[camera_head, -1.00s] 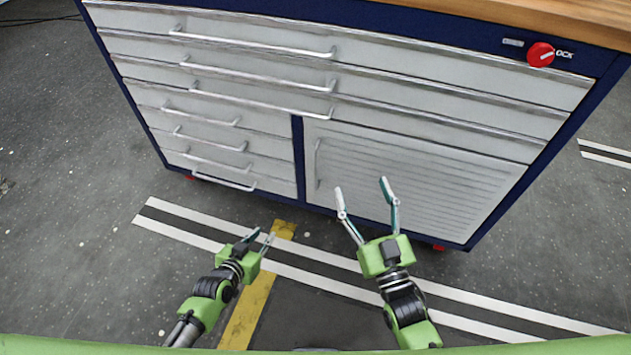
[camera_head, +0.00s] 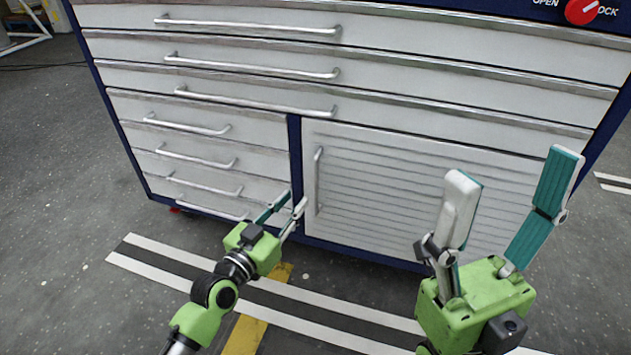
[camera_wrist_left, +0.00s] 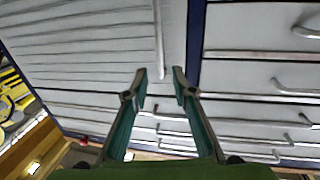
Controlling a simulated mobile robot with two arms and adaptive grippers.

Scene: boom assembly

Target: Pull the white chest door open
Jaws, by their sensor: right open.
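The white chest door (camera_head: 390,190), a ribbed panel at the lower right of the chest, is closed. Its vertical bar handle (camera_head: 318,180) is near the door's left edge. My left gripper (camera_head: 293,200) is open, below and left of the handle in the head view. In the left wrist view the handle (camera_wrist_left: 158,40) lies ahead of the open, empty fingers (camera_wrist_left: 162,80), apart from them as far as I can tell. My right gripper (camera_head: 510,175) is open and empty, raised in front of the right part of the door and hiding some of it.
White drawers with horizontal bar handles (camera_head: 190,159) fill the left and top of the chest. A red lock knob (camera_head: 581,11) is at top right. The floor in front, with striped tape (camera_head: 290,300), is clear.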

